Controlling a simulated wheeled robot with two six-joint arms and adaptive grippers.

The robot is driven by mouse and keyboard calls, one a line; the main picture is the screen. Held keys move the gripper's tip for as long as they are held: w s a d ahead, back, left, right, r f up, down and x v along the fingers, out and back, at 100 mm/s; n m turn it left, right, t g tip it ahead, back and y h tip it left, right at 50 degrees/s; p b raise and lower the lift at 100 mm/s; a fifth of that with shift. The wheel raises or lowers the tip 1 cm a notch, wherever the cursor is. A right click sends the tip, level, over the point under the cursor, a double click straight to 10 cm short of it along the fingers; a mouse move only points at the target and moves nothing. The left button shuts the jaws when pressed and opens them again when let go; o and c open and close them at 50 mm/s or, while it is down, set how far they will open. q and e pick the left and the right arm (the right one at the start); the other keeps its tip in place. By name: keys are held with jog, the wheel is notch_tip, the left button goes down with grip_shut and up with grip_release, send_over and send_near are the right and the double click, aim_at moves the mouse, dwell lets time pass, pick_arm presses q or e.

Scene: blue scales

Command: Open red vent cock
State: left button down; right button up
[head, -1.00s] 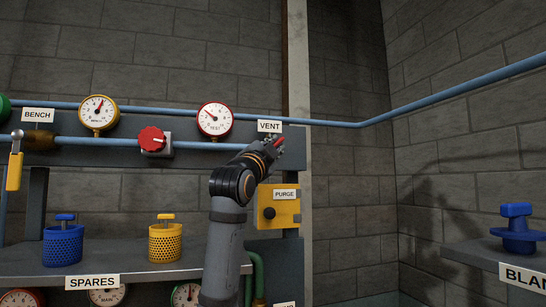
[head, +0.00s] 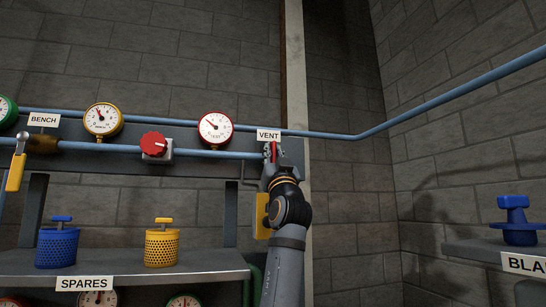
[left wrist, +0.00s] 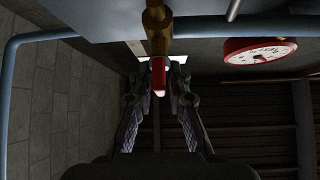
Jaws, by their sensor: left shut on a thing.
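The red vent cock's handle (head: 274,152) is under the VENT label (head: 268,134) at the right end of the blue pipe. In the head view it looks roughly upright, partly covered by my gripper. My left gripper (head: 271,158) reaches it from below and is shut on the handle. In the left wrist view the red handle (left wrist: 158,76) sits between the two fingers (left wrist: 159,88), below a brass valve body (left wrist: 157,20). My right gripper is not in view.
The red-rimmed TEST gauge (head: 215,128) and a red knob (head: 154,144) are left of the cock. A yellow box (head: 262,215) is partly hidden behind my arm. Blue and yellow baskets (head: 162,246) stand on the SPARES shelf (head: 200,266).

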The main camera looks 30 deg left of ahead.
pick_arm(q)
jog(key=shift+n+g+y, duration=0.6)
jog(key=shift+n+g, duration=0.1)
jog(key=shift+n, duration=0.5)
jog(key=c, duration=1.4)
grip_release()
jog(key=shift+w, duration=0.1)
jog(key=v, duration=1.2)
